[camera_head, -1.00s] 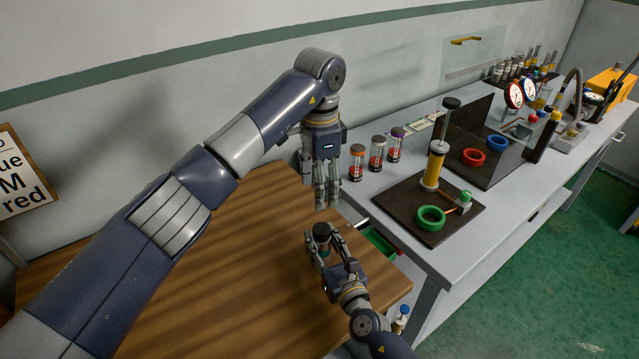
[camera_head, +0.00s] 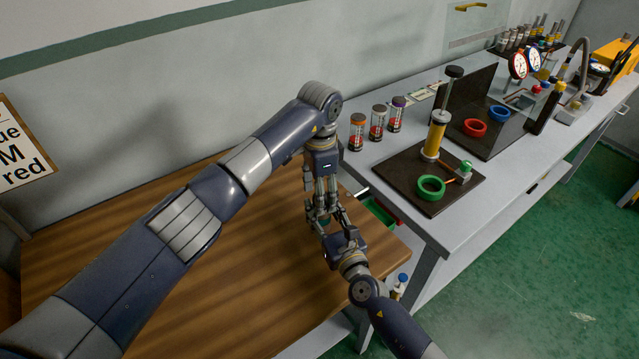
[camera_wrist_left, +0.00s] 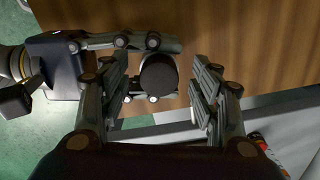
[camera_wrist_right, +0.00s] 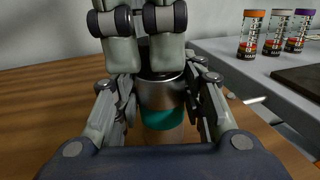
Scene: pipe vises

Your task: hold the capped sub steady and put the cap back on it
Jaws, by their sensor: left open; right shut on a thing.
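The capped sub (camera_wrist_right: 160,108) is an upright cylinder with a metallic upper part and a green band, shut between the fingers of my right gripper (camera_wrist_right: 160,100). In the left wrist view its round dark top (camera_wrist_left: 158,76) shows from above; I cannot tell whether this is the cap or the sub's own end. My left gripper (camera_wrist_left: 160,88) points down from above, open, with its fingers on either side of that top and apart from it. In the head view my left gripper (camera_head: 322,208) and right gripper (camera_head: 332,228) meet above the wooden table and largely hide the sub.
The wooden table (camera_head: 215,265) is mostly clear. A grey bench (camera_head: 400,222) adjoins at the right, with several red-filled jars (camera_head: 377,124), a dark board (camera_head: 408,170) with a yellow cylinder (camera_head: 434,138) and a green ring (camera_head: 430,187). A green bin (camera_head: 380,211) sits beside the table.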

